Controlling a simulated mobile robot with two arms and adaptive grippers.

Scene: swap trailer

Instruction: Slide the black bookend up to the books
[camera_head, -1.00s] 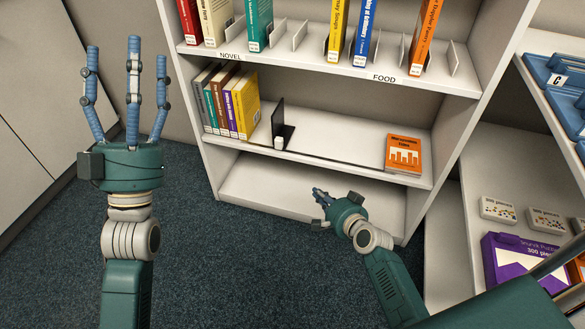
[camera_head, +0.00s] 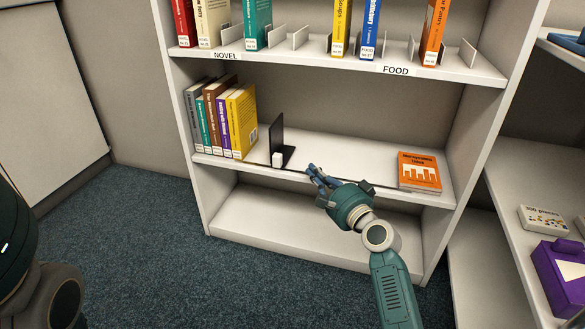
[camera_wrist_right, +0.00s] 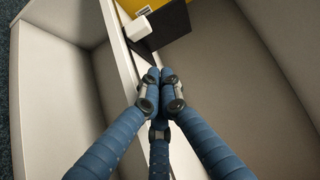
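The black bookend (camera_head: 277,137) stands upright on the middle shelf, its flat base reaching right and a small white block at its front edge. A row of books (camera_head: 221,122) stands to its left, ending in a yellow one; a gap separates them from the bookend. My right gripper (camera_head: 314,174) is at the shelf's front edge, right of the bookend and apart from it. In the right wrist view its blue fingertips (camera_wrist_right: 158,78) are together and empty; the bookend (camera_wrist_right: 171,24) and white block (camera_wrist_right: 138,28) lie ahead. My left gripper's fingers are out of view.
An orange book (camera_head: 418,170) lies flat at the shelf's right end. The shelf between it and the bookend is mostly bare. The upper shelf (camera_head: 300,62) with books and dividers hangs above. Another shelving unit with boxes stands at right.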

